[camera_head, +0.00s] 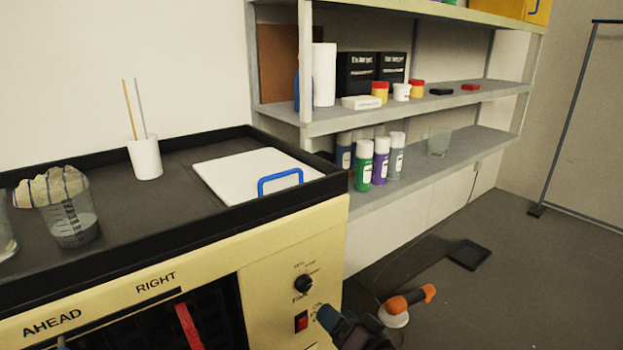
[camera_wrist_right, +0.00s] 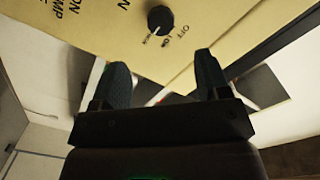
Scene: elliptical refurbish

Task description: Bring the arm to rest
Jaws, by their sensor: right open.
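My right gripper (camera_head: 332,318) shows at the bottom of the head view, in front of the cream control panel (camera_head: 270,262). In the right wrist view its two dark fingers (camera_wrist_right: 161,68) stand wide apart, with nothing between them. The panel's black knob (camera_wrist_right: 160,20) lies beyond the fingertips there, apart from them; it also shows in the head view (camera_head: 303,283). A red switch (camera_head: 301,321) sits below the knob, just left of the gripper. My left gripper is not in view.
The black-rimmed bench top (camera_head: 195,172) holds a beaker (camera_head: 72,222) with a cloth, a white cup (camera_head: 145,158) and a white board (camera_head: 235,172) with a blue handle. Shelves (camera_head: 450,100) with bottles stand behind. An orange-handled tool (camera_head: 410,298) is right of the gripper.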

